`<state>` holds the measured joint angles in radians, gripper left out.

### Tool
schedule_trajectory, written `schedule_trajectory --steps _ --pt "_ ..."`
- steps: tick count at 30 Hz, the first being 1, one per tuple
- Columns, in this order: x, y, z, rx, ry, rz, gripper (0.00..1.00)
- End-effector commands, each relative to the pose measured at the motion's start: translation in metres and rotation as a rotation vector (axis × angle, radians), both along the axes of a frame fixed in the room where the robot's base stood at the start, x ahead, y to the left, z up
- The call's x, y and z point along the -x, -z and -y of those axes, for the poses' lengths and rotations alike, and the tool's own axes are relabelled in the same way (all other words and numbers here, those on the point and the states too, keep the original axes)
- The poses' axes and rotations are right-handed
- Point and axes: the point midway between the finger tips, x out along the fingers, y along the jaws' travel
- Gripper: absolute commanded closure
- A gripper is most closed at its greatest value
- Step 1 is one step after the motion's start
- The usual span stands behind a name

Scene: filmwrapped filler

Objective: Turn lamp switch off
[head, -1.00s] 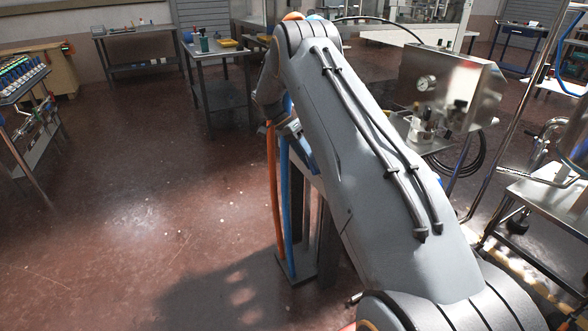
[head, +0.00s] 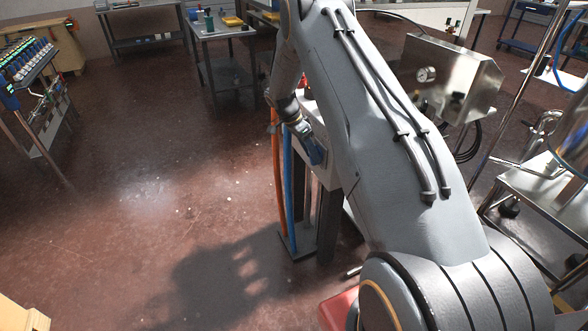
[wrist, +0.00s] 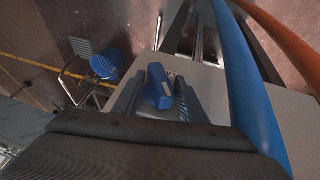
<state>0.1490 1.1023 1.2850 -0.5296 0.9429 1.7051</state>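My gripper (wrist: 160,95) shows in the wrist view with its two dark fingers spread apart. A small bright blue block (wrist: 158,86) with a pale patch lies between the fingers, in front of a flat grey-white surface (wrist: 228,112). I cannot tell whether the fingers touch it. In the head view my gripper (head: 311,150) points down beside a whitish box (head: 327,172) on a dark stand, partly hidden by my arm. I cannot clearly make out a lamp or identify its switch; the blue block may be part of it.
An orange hose (head: 277,185) and a blue hose (head: 288,185) run upright close to my gripper; the blue one also crosses the wrist view (wrist: 245,85). A metal box with a gauge (head: 450,78) stands right of my arm. The red-brown floor (head: 150,200) at left is open.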

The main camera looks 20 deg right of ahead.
Motion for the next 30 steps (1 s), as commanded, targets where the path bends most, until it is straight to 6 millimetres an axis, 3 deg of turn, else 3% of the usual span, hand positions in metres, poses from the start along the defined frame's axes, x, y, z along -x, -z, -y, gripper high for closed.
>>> schedule_trajectory --steps 15,27,30 --pt "0.006 -0.004 0.0 -0.008 -0.001 0.193 0.62" --pt "0.002 -0.068 -0.028 -0.006 -0.002 0.2 0.62" --pt "0.011 -0.078 -0.038 -0.027 -0.047 0.175 0.62"
